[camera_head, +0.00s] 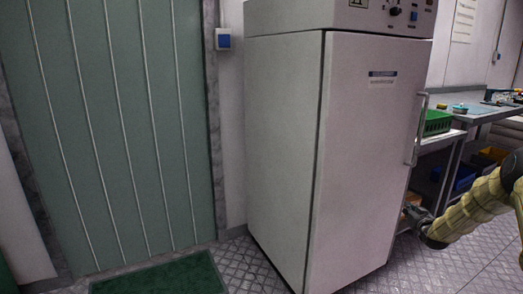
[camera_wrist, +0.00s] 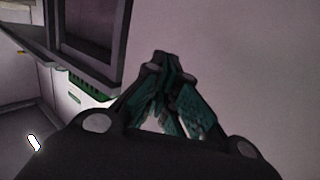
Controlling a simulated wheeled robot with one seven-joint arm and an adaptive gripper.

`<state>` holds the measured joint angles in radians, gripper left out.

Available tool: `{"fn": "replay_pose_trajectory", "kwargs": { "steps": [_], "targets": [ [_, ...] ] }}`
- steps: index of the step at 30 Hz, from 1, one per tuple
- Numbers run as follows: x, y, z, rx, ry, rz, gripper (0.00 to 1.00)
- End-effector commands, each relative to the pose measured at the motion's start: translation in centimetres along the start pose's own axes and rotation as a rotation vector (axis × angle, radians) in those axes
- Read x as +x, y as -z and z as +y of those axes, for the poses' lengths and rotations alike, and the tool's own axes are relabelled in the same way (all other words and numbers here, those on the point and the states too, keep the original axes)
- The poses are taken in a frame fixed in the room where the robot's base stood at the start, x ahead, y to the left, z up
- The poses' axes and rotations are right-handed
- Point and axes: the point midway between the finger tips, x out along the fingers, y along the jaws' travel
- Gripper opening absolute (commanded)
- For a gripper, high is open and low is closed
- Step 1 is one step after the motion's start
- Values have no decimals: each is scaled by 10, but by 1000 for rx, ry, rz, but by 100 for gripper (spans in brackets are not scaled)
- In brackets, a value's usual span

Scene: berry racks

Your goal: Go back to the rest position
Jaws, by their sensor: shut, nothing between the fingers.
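My gripper (camera_wrist: 172,62) shows in the wrist view with its dark fingers brought together at the tips, and it is empty. My arm comes in from the right edge of that view, in a pale yellow cover. A plain pale surface fills the right of the wrist view behind the fingers; I cannot tell how far off it is.
The cabinet door has a vertical handle (camera_head: 417,130). A metal table (camera_head: 480,112) with a green crate (camera_head: 437,122) stands at the right. A blue bin (camera_head: 463,178) is below it. A green door (camera_head: 125,130) and a green mat (camera_head: 160,276) are at the left. Patterned floor is clear in front.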

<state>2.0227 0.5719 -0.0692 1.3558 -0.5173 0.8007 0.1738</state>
Motion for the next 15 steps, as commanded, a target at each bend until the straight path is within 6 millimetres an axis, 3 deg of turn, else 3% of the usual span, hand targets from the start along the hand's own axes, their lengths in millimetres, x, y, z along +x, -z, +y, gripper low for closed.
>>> {"fn": "replay_pose_trajectory", "kwargs": {
  "steps": [1, 8, 15],
  "targets": [
    [-7, -24, -19, 8, 11, -41, 0],
    [-51, -126, -94, 35, 42, -222, 0],
    [-121, -225, -162, 51, 65, -420, 0]
  ]
}}
